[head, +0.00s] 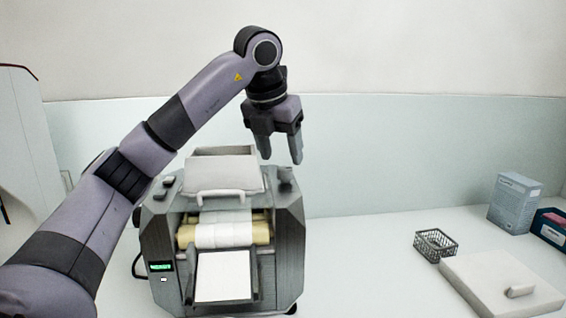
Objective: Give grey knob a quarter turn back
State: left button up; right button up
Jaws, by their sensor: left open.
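The grey knob (285,174) appears to be the short grey piece on the top right of the mill. My left gripper (282,159) points down with its two fingers apart and empty. It shows just above the knob in the picture; I cannot tell the exact gap in depth. The knob's turn position is too small to read. My right gripper is out of view.
A small dark wire basket (435,244) and a white slab with a handle (500,283) lie on the right of the counter. A pale box (515,203) and a dark blue container (551,227) stand at the far right. The counter between mill and basket is clear.

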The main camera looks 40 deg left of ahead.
aim_at(277, 188)
pick_arm(q)
jog(key=v, duration=0.3)
jog(key=shift+s+r, duration=0.1)
jog(key=shift+r, duration=0.15)
jog(key=shift+d+f, duration=0.1)
dwell(0.5)
